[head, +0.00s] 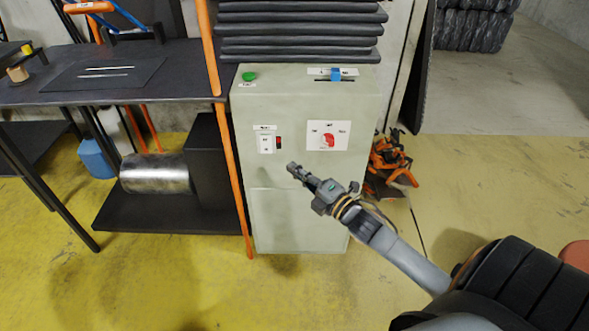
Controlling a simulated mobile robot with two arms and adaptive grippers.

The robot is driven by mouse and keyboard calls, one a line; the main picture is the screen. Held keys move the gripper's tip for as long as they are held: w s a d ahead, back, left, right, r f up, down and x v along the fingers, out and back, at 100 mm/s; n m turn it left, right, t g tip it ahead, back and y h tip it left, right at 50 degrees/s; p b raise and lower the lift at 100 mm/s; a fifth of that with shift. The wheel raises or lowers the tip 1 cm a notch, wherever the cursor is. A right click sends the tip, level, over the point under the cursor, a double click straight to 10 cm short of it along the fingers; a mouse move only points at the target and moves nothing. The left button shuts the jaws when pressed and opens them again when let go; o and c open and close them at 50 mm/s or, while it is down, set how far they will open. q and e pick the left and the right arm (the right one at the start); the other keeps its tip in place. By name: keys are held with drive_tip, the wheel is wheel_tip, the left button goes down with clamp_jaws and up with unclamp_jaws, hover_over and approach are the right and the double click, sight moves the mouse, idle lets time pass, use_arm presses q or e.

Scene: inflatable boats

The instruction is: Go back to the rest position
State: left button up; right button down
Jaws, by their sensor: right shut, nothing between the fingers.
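My right gripper (294,169) comes in from the lower right on its grey arm. It is shut and empty, in front of the pale grey-green control cabinet (300,215). Its fingertips appear below the cabinet's switches; I cannot tell how near the surface they are. The cabinet has a red rotary knob (328,140) on a white plate, a white rocker switch (266,143), a green button (249,76) on top and a blue slider (336,74). My left gripper is not in the view.
A dark workbench (190,75) with orange posts stands left of the cabinet, with a metal cylinder (155,173) on its lower shelf. Orange and black gear (390,160) lies right of the cabinet. A black ribbed object (525,285) is at the lower right. Yellow floor (170,275) is clear in front.

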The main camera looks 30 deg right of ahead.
idle(0.3)
drive_tip(key=s+f+m+g+h, duration=0.35)
drive_tip(key=f+m, duration=0.35)
drive_tip(key=f, duration=0.7)
drive_tip(key=s+a+f+m+g, duration=0.4)
drive_tip(key=s+f, duration=0.3)
drive_tip(key=f, duration=0.3)
drive_tip(key=s+a+f+m+g, duration=0.3)
drive_tip(key=s+f+m+g, duration=0.1)
drive_tip(key=s+f, duration=0.4)
drive_tip(key=s+a+f+m+g, duration=0.45)
drive_tip(key=s+a+f, duration=0.3)
drive_tip(key=s, duration=0.45)
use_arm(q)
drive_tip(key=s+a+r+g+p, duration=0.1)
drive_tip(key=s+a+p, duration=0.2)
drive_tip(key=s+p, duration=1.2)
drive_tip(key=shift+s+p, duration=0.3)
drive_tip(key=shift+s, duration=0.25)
use_arm(e)
drive_tip(key=s+d+g, duration=0.1)
drive_tip(key=s+d, duration=0.2)
drive_tip(key=s, duration=1.2)
drive_tip(key=shift+d+r+n+g, duration=0.35)
drive_tip(key=shift+r+n+g, duration=0.05)
drive_tip(key=shift+r+n, duration=0.05)
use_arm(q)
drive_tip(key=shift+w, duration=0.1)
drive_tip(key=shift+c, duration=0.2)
